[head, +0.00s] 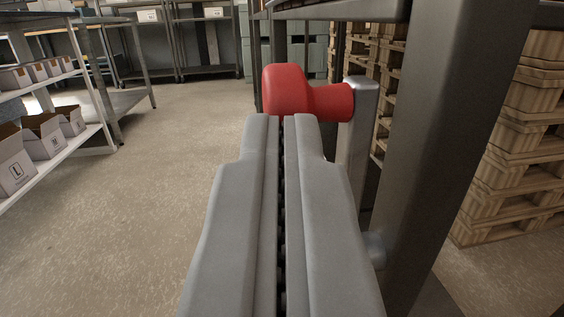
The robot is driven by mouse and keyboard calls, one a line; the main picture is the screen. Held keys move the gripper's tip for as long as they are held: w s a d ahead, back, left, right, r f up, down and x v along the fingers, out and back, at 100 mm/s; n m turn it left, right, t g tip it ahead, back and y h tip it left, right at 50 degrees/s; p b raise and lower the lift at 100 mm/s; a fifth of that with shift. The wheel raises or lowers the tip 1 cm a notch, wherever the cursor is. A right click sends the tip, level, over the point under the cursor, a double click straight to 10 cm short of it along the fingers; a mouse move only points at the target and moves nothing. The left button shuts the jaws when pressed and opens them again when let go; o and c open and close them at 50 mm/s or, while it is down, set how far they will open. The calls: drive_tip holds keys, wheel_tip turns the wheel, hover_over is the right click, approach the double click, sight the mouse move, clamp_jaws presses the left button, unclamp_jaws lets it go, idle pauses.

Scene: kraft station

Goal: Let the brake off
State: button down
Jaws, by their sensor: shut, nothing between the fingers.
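The brake shows as a red rounded handle (295,90) on a grey metal lever arm (358,120), beside a dark steel post. The lever stands near upright, with the red handle at its top, pointing left. My gripper (282,118) is shut and empty, its two grey fingers pressed together. The fingertips lie just in front of the red handle and overlap its lower edge in the picture. I cannot tell whether they touch it. The lever's lower end is partly hidden by my right finger.
The thick dark post (440,130) rises close on the right. Stacked wooden pallets (520,150) stand behind it. A shelf (60,175) with open cardboard boxes (45,140) is at the left. Metal racks (180,45) stand at the back. The floor (150,210) at left centre is clear.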

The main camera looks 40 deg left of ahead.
sight(265, 102)
drive_tip(key=shift+a+r, duration=0.1)
drive_tip(key=shift+w+a+r+n+g+h, duration=0.15)
drive_tip(key=shift+w+a+r+g+h, duration=0.1)
drive_tip(key=shift+w+a+g+h, duration=0.45)
drive_tip(key=shift+w+a+r+n+g+h, duration=0.2)
drive_tip(key=shift+w+a+g+h, duration=0.3)
drive_tip(key=shift+a+g+h, duration=0.35)
drive_tip(key=s+f+x, duration=0.1)
drive_tip(key=x, duration=0.7)
drive_tip(key=shift+a+f, duration=0.15)
drive_tip(key=shift+a, duration=0.3)
drive_tip(key=shift+w, duration=0.15)
drive_tip(key=v, duration=1.7)
drive_tip(key=shift+d, duration=0.15)
